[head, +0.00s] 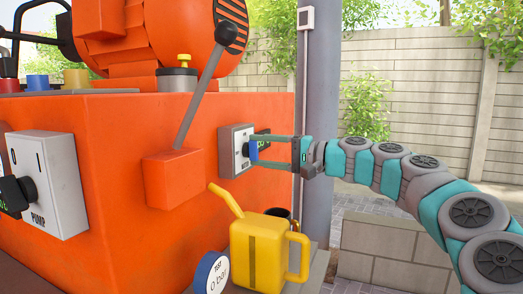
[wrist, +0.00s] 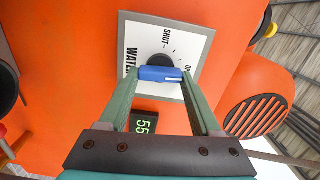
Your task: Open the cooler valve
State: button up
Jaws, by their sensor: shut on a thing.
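The cooler valve is a blue handle (wrist: 162,74) on a black hub, set on a white plate (wrist: 133,47) on the orange machine. The plate bears the letters "WATE" and "SHUT", and a partly hidden word starting with "O". In the wrist view the handle lies crosswise between the fingers of my gripper (wrist: 162,80), which is shut on it. In the head view my gripper (head: 251,149) reaches in from the right to the blue handle (head: 253,151) on the plate (head: 228,165). The handle's exact pointing direction is hard to tell.
A green digital display (wrist: 144,124) reading 55 is beside the plate. In the head view a grey lever (head: 198,98) rises from the machine's front. A PUMP switch plate (head: 62,190) is at left. A grey post (head: 321,100) stands behind my gripper.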

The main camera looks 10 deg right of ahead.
dwell(0.3)
jog(key=o, duration=1.4)
jog(key=b+v, duration=0.1)
jog(key=v, duration=0.7)
